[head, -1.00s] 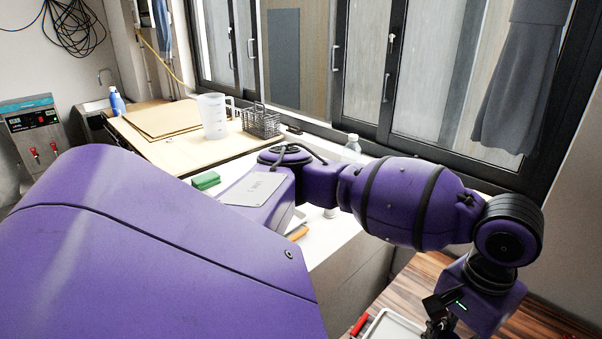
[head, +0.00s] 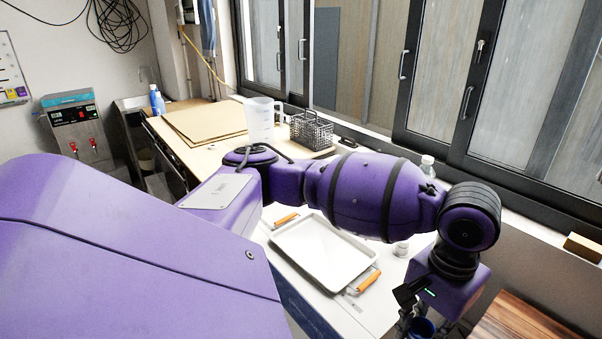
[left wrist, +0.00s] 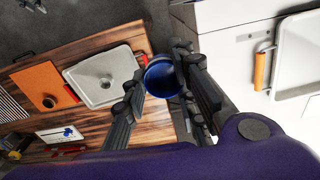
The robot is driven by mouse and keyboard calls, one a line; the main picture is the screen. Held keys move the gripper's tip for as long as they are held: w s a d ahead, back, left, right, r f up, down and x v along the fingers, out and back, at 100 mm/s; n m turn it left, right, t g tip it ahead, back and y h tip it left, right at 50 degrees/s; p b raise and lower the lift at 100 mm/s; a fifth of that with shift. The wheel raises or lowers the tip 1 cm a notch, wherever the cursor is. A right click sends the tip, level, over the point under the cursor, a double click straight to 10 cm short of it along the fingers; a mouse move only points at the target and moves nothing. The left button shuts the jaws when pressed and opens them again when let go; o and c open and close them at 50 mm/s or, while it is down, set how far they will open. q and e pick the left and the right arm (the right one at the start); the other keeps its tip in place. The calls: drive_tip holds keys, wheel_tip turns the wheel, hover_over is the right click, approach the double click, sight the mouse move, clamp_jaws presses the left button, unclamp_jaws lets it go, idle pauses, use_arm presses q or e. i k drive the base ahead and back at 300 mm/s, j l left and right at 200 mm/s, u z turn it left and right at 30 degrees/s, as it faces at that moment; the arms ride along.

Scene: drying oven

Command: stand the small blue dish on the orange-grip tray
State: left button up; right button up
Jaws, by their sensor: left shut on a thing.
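The small blue dish (head: 422,329) is low at the right in the head view, partly hidden by my left gripper (head: 414,318). In the left wrist view the dish (left wrist: 161,78) sits between the fingers of the left gripper (left wrist: 160,88), which is shut on it. The orange-grip tray (head: 316,250) is white, rectangular and empty where visible, on the white counter. Its orange grips are at opposite ends; my arm covers its far right corner. The gripper is to the right of the tray, apart from it. The tray (left wrist: 298,58) also shows at the right in the left wrist view. My right gripper is out of view.
A wooden table (left wrist: 90,120) carries a red-grip tray (left wrist: 118,78) and an orange board (left wrist: 38,84). On the counter, a small white container (head: 401,248) stands near the tray. A clear jug (head: 260,120) and a wire basket (head: 311,131) stand farther back.

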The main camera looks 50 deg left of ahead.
sight(315, 243)
drive_tip(key=j, duration=0.55)
drive_tip(key=i+j+u, duration=0.1)
drive_tip(key=j, duration=0.5)
drive_tip(key=i+j, duration=0.1)
drive_tip(key=j, duration=0.45)
